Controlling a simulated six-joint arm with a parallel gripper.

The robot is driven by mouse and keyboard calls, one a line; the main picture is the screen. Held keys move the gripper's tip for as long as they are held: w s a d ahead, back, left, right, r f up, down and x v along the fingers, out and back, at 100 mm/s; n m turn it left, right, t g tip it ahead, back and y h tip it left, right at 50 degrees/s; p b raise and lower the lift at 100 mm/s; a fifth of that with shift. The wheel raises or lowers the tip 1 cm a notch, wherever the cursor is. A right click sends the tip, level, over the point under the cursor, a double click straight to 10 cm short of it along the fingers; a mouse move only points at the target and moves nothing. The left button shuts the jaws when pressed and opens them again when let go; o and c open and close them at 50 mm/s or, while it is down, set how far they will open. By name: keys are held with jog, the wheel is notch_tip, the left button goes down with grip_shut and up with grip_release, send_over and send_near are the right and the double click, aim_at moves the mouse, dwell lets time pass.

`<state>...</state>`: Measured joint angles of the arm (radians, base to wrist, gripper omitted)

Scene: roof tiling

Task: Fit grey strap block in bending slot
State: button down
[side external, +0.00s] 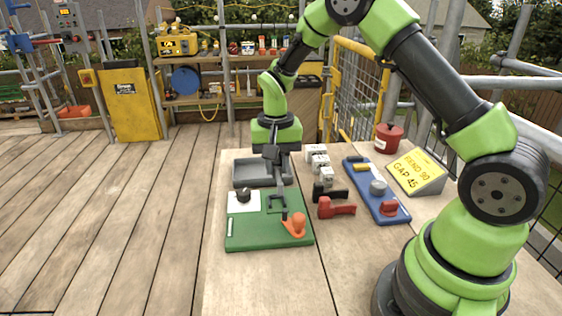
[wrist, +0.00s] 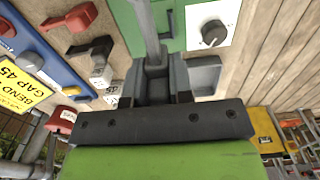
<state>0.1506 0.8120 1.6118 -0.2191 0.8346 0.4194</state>
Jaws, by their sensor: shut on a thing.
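My gripper (side external: 273,158) points down over the work table and is shut on a long, thin grey strap (side external: 281,187). In the wrist view my gripper (wrist: 155,70) holds the strap (wrist: 148,28) near its top, and the strap runs away toward the green board (wrist: 172,22). In the side view the strap's lower end is over the middle of the green board (side external: 262,240), near a dark slotted fixture (side external: 277,204) and left of an orange lever (side external: 296,224). I cannot tell whether the strap's end is inside the slot.
A grey tray (side external: 240,176) lies behind the board. A black knob (side external: 243,195) stands on the board's white panel. To the right are several numbered blocks (side external: 318,159), a black handle (side external: 330,192), a red handle (side external: 337,208), a blue board (side external: 362,180) and a sign (side external: 415,170) reading BEND 90 GAP 45.

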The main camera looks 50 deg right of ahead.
aim_at(277, 204)
jog(key=shift+f, duration=3.5)
jog(key=shift+f, duration=0.6)
jog(key=c, duration=1.1)
grip_release()
jog(key=shift+o, duration=0.9)
jog(key=shift+r, duration=3.6)
